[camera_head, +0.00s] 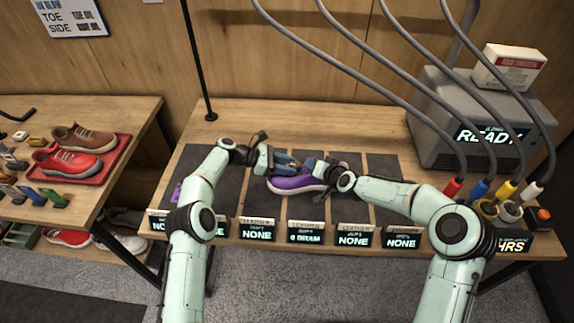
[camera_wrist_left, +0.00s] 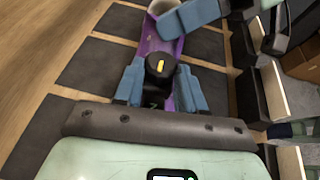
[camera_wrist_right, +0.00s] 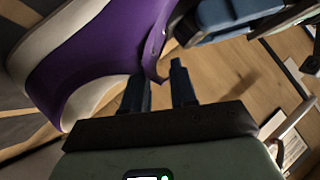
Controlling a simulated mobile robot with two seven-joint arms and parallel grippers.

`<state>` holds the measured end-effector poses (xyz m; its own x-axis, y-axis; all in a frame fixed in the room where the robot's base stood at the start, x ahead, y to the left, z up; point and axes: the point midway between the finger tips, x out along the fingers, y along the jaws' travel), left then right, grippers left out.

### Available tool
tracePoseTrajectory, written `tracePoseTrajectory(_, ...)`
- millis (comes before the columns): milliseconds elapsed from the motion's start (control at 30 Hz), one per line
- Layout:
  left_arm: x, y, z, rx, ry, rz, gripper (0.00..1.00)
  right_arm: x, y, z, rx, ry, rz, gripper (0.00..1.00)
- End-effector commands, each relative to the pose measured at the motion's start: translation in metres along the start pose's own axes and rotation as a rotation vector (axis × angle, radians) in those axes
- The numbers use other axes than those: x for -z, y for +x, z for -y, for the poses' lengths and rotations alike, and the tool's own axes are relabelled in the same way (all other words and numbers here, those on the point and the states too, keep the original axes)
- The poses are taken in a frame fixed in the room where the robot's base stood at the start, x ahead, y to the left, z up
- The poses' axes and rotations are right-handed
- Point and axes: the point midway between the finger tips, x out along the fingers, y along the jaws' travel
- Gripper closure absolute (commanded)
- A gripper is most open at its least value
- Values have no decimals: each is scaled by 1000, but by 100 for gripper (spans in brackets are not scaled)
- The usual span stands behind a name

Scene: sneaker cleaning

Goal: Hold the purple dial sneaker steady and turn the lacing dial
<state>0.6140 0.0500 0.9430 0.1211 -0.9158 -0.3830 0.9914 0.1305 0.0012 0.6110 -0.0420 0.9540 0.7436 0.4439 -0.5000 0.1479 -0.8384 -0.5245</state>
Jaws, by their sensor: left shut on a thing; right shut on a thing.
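The purple sneaker (camera_head: 292,184) with a pale sole lies on a dark mat at the middle of the bench. It also shows in the right wrist view (camera_wrist_right: 100,45). Its black lacing dial (camera_wrist_left: 160,66), with a yellow mark, sits between the blue fingers of my left gripper (camera_wrist_left: 159,85), which is shut on it. In the head view the fingers hide the dial. My right gripper (camera_wrist_right: 160,88) is shut on a purple edge of the sneaker's upper. In the left wrist view, its blue fingers (camera_wrist_left: 190,16) show just beyond the dial.
Small display signs (camera_head: 305,233) line the bench's front edge. A grey machine (camera_head: 430,115) with several hoses stands at the right, with colored nozzles (camera_head: 481,188) below it. A side table at left holds a red tray (camera_head: 110,160) with shoes. Dark mats (camera_head: 384,165) beside the sneaker are bare.

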Motion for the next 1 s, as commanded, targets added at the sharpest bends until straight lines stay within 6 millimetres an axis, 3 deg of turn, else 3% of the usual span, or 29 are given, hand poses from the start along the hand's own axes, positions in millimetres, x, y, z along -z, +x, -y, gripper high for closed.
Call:
tracePoseTrajectory(200, -2, 1, 0, 2, 3, 2, 91, -4, 1, 0, 0, 1, 7, 100)
tracePoseTrajectory(233, -2, 1, 0, 2, 2, 2, 57, -4, 1, 0, 0, 2, 7, 100)
tracePoseTrajectory(300, -1, 1, 0, 2, 2, 2, 35, -4, 1, 0, 0, 2, 7, 100)
tracePoseTrajectory(667, 0, -3, 0, 1, 0, 0, 34, -3, 1, -1, -1, 4, 6, 100)
tracePoseTrajectory(767, 0, -14, 0, 0, 0, 0, 34, -3, 1, -1, -1, 4, 5, 100)
tracePoseTrajectory(1000, 0, -65, 0, -3, 2, 0, 34, -3, 1, -1, -1, 4, 5, 100)
